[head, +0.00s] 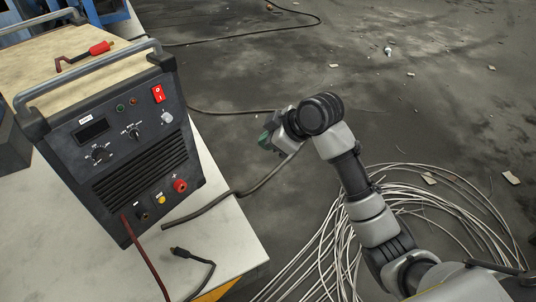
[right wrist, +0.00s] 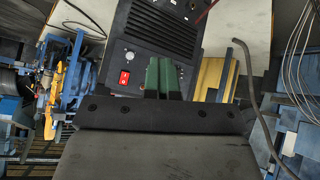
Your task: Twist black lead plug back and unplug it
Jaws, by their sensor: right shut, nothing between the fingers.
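A dark welding machine (head: 120,140) stands on the white table at the left. Its lower front has a black socket (head: 141,213), a yellow one and a red one, which look empty. A short black lead with a plug-like end (head: 178,250) lies on the table in front, apart from the sockets. My right gripper (head: 265,140) is off the table's right side, away from the machine, its green fingers shut and empty. The fingers (right wrist: 163,78) also show in the right wrist view, with the machine (right wrist: 165,30) beyond them. My left gripper is not in view.
A thick grey cable (head: 225,198) crosses the table's right edge (head: 225,178). Coiled pale wire (head: 460,205) lies on the floor.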

